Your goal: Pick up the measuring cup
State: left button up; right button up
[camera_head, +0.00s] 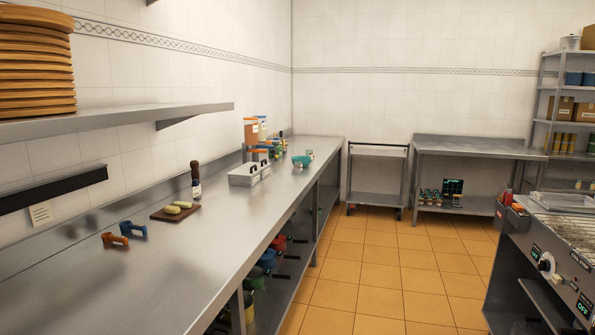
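I cannot make out a measuring cup for certain at this distance. A small orange item (115,239) and a small blue item (133,230) sit close together on the near part of the long steel counter (215,238). Their exact kind is too small to tell. A teal bowl-like item (299,161) stands farther back on the same counter. Neither of my grippers is in view.
A brown board (163,216) with yellow-green food and a dark bottle (196,182) are on the counter. A metal container (245,177) stands behind. A shelf (130,118) overhangs the left. A slatted grill (566,231) is at right. Tiled floor (385,270) lies open between.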

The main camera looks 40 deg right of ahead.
aim_at(298, 165)
jog(key=i+l, duration=0.3)
jog(key=l, duration=0.35)
jog(key=i+l+u, duration=0.1)
jog(key=i+l, duration=0.2)
jog(key=l, duration=0.4)
jog(key=i+l+u, duration=0.1)
jog(key=i+l, duration=0.2)
jog(key=l, duration=0.35)
jog(key=i+l, duration=0.25)
jog(key=l, duration=0.45)
jog(key=i+l+u, duration=0.1)
jog(key=i+l, duration=0.15)
jog(key=l, duration=0.5)
jog(key=i+l, duration=0.25)
jog(key=l, duration=0.45)
jog(key=i+l+u, duration=0.15)
jog(key=l, duration=0.6)
jog(key=i+l, duration=0.25)
jog(key=l, duration=0.5)
